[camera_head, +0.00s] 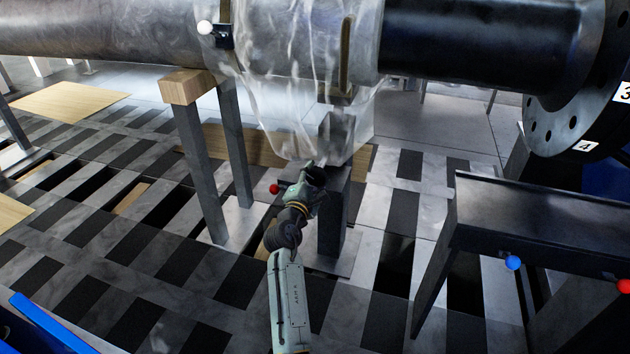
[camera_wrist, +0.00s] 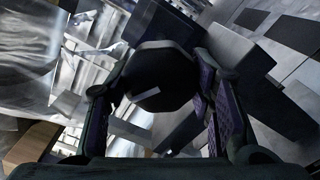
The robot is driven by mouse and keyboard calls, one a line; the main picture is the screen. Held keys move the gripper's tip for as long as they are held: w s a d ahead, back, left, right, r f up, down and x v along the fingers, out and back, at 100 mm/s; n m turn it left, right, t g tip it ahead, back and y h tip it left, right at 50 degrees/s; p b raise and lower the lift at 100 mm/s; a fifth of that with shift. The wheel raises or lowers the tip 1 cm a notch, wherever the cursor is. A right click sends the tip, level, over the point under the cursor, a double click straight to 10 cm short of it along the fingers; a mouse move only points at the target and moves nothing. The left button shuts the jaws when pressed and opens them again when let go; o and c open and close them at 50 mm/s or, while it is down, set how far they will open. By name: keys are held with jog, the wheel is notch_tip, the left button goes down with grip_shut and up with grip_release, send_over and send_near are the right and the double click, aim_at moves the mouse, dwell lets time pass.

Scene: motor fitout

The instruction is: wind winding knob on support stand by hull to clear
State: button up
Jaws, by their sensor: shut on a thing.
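In the wrist view, a dark round knob (camera_wrist: 162,76) with a flat-sided rim and a small pale mark sits between the two fingers of my gripper (camera_wrist: 163,108). The fingers are shut on it from both sides. In the head view, my gripper (camera_head: 312,172) reaches the top of a dark support stand (camera_head: 333,215) under the plastic-wrapped shaft. The knob is hidden there behind my gripper. How far the knob is turned cannot be told.
Clear plastic sheeting (camera_head: 300,100) hangs right above my gripper. A wood-topped stand (camera_head: 190,88) stands to the left. A red ball (camera_head: 273,188) is just left of my gripper. A dark bench (camera_head: 540,215) stands at right. The slatted floor has dark gaps.

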jog(key=m+b, duration=0.3)
jog(key=m, duration=0.2)
jog(key=shift+f+m, duration=0.1)
jog(key=shift+m, duration=0.2)
jog(key=m+b, duration=0.3)
jog(key=m, duration=0.3)
jog(key=shift+b, duration=0.4)
jog(key=m+b, duration=0.4)
jog(key=m, duration=0.2)
jog(key=shift+m, duration=0.3)
jog(key=m+b, duration=0.2)
jog(key=m, duration=0.1)
jog(key=m+b, duration=0.1)
jog(key=m, duration=0.1)
jog(key=shift+d+r, duration=0.1)
jog(key=shift+r, duration=0.2)
jog(key=shift+m, duration=0.3)
jog(key=o, duration=1.2)
jog(key=shift+r, duration=0.1)
